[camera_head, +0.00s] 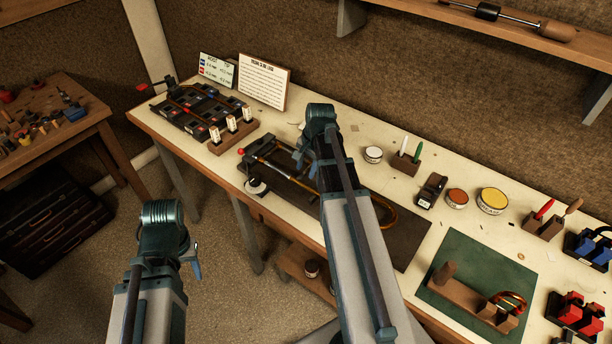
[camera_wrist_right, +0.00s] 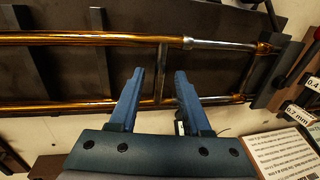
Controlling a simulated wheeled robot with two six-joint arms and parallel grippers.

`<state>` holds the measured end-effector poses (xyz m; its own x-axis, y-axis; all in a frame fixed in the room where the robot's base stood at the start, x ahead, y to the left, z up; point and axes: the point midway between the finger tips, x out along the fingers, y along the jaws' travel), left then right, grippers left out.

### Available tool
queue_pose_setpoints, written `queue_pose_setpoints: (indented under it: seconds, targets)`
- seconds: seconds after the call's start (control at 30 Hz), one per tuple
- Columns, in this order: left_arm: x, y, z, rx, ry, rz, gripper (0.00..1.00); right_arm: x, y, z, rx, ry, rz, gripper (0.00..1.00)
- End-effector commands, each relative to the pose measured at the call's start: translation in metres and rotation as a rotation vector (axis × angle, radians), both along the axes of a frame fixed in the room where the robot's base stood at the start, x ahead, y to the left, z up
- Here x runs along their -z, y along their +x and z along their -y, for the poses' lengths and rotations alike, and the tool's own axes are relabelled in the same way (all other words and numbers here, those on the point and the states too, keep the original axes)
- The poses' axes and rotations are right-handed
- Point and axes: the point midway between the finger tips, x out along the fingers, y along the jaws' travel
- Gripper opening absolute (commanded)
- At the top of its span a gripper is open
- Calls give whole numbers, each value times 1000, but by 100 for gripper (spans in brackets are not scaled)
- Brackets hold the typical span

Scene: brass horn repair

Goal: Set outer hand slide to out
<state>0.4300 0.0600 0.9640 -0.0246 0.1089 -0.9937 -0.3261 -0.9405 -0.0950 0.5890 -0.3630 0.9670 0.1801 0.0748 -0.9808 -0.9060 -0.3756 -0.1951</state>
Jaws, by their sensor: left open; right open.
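A brass hand slide with two parallel tubes (camera_wrist_right: 95,38) lies along a dark rack in the right wrist view. A silver-coloured section and a cross brace (camera_wrist_right: 162,72) show on it. In the head view its curved brass end (camera_head: 388,214) shows right of my right arm, which hides its middle. My right gripper (camera_wrist_right: 160,88) is open, its fingers on either side of the brace in the picture; I cannot tell whether they touch it. In the head view this gripper (camera_head: 303,156) is over the slide. My left gripper (camera_head: 193,258) is open and empty over the floor, left of the bench.
Feeler-like tagged blocks (camera_head: 232,125) and a tool tray (camera_head: 200,108) stand left on the bench. A printed card (camera_head: 264,82) stands behind. Tins (camera_head: 491,201) and a green mat (camera_head: 460,258) with a wooden stand are to the right. A wooden shelf (camera_head: 480,18) hangs above.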

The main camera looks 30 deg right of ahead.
Motion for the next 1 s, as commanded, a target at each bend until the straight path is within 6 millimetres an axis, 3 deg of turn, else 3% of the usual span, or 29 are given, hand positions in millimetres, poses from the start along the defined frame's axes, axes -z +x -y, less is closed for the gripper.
queue_pose_setpoints:
  seconds: [0.33, 0.6, 1.0]
  targets:
    - [4, 0, 0, 0, 0, 0, 50, 4, 1, 0, 0, 0, 0, 48]
    - [4, 0, 0, 0, 0, 0, 50, 4, 1, 0, 1, 0, 0, 0]
    - [4, 0, 0, 0, 0, 0, 50, 4, 1, 0, 1, 0, 0, 0]
